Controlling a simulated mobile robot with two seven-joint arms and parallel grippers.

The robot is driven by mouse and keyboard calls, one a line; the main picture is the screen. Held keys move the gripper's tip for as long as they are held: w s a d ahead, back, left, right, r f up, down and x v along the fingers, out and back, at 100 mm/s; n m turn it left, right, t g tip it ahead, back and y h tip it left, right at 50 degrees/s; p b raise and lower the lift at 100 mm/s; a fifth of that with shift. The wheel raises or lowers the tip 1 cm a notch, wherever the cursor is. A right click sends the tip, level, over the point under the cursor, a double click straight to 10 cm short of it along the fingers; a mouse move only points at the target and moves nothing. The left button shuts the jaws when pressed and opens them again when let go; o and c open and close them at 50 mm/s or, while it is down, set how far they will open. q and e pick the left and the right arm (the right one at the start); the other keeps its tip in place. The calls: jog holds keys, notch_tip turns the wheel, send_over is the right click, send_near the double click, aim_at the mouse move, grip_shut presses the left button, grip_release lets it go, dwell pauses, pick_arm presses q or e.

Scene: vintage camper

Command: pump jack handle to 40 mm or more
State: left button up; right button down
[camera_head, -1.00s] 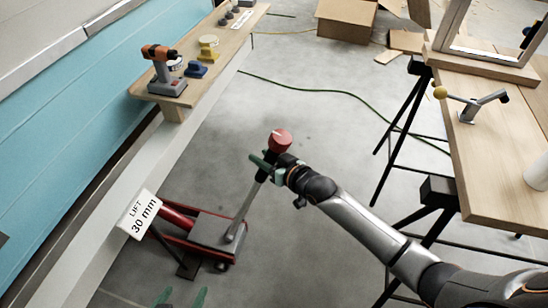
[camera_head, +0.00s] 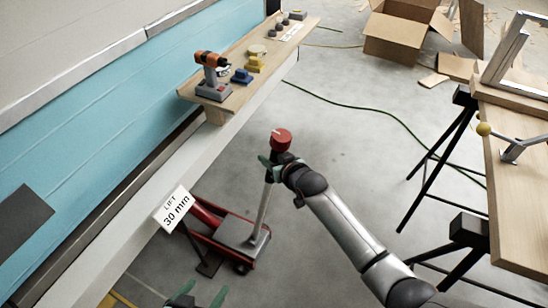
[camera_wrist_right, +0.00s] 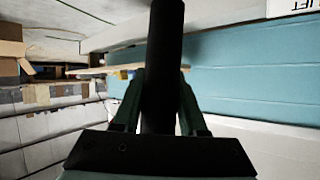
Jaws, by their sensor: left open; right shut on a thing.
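A red floor jack (camera_head: 222,235) stands on the floor beside the camper's lower edge. A sign reading "LIFT 30 mm" (camera_head: 175,209) shows at its left end. Its handle (camera_head: 263,208) rises nearly upright, leaning slightly right, to a red knob (camera_head: 281,139). My right gripper (camera_head: 270,167) is shut on the handle just below the knob. In the right wrist view the dark handle (camera_wrist_right: 162,70) runs between the green fingers (camera_wrist_right: 160,105).
A wooden shelf (camera_head: 232,100) on the camper side holds an orange drill (camera_head: 212,77) and small yellow and blue items. A wooden workbench (camera_head: 520,215) on black trestles stands at the right. A cardboard box (camera_head: 400,35) lies at the back.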

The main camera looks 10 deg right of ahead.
jog(key=shift+w+a+r, duration=0.1)
jog(key=shift+a+r, duration=0.35)
jog(key=shift+a, duration=0.05)
jog(key=c, duration=0.9)
grip_release()
jog(key=shift+o, duration=0.8)
jog(key=shift+w+a, duration=0.1)
jog(key=shift+a, duration=0.05)
jog(key=shift+o, duration=1.4)
pick_arm(q)
jog(key=shift+w+r, duration=0.15)
jog(key=shift+w, duration=0.05)
jog(key=shift+r, duration=0.1)
pick_arm(e)
jog(key=shift+s+d+r+p, duration=0.1)
jog(key=shift+s+d+p, duration=0.1)
jog(key=shift+s+p, duration=0.1)
pick_arm(q)
jog(key=shift+s+a+r+p, duration=0.25)
jog(key=shift+a+r+p, duration=0.55)
jog(key=shift+p, duration=0.75)
pick_arm(e)
jog(key=v, duration=1.2)
jog(key=shift+d+f, duration=0.25)
